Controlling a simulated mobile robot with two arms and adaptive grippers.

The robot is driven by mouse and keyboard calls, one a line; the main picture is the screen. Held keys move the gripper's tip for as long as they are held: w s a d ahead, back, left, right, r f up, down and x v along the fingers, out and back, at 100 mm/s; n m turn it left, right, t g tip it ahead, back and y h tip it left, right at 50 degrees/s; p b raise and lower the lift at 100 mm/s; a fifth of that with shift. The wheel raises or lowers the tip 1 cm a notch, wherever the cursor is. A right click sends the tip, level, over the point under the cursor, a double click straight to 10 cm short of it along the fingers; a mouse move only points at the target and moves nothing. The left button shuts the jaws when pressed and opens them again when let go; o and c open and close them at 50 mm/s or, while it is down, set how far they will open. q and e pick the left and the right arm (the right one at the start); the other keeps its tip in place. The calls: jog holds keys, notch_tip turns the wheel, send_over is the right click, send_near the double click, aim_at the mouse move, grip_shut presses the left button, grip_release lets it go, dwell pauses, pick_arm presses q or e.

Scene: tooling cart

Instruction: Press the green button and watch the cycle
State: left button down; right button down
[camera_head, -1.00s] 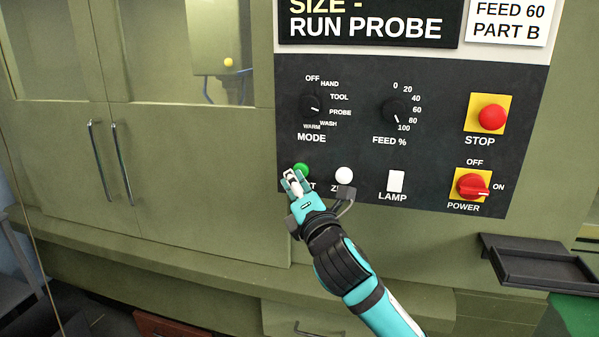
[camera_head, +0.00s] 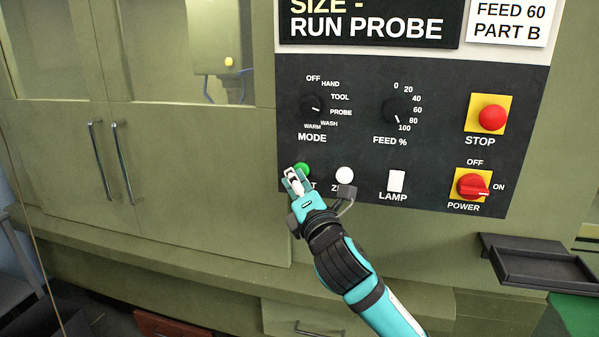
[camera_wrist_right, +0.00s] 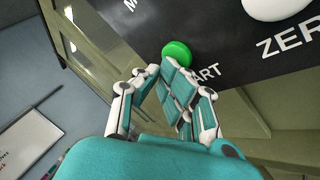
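The green button (camera_head: 303,168) is on the dark control panel, above the partly covered START label. My right gripper (camera_head: 294,177) is at its lower left, with its fingers covering part of it. In the right wrist view the green button (camera_wrist_right: 177,52) shows just beyond the fingertips of my right gripper (camera_wrist_right: 163,75). The fingers are together with nothing seen between them. I cannot tell whether they touch the button or whether it is pushed in. Behind the cabinet window, a small yellow part (camera_head: 228,62) shows above a blue frame. My left gripper is out of view.
The white ZERO button (camera_head: 344,175) is close to the right of my gripper. The MODE knob (camera_head: 311,105) points to PROBE. The red STOP button (camera_head: 492,117) and red POWER switch (camera_head: 473,187), set to ON, are further right. A dark tray (camera_head: 545,266) juts out below.

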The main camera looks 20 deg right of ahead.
jog(key=shift+s+a+f, duration=0.1)
jog(key=shift+s+a, duration=0.3)
jog(key=shift+s, duration=0.35)
jog(key=shift+s+a+p, duration=0.4)
jog(key=shift+s+a, duration=0.3)
jog(key=shift+s, duration=0.35)
jog(key=shift+s+a+p, duration=0.4)
jog(key=shift+s+a, duration=0.3)
jog(key=shift+s, duration=0.3)
dwell(5.2)
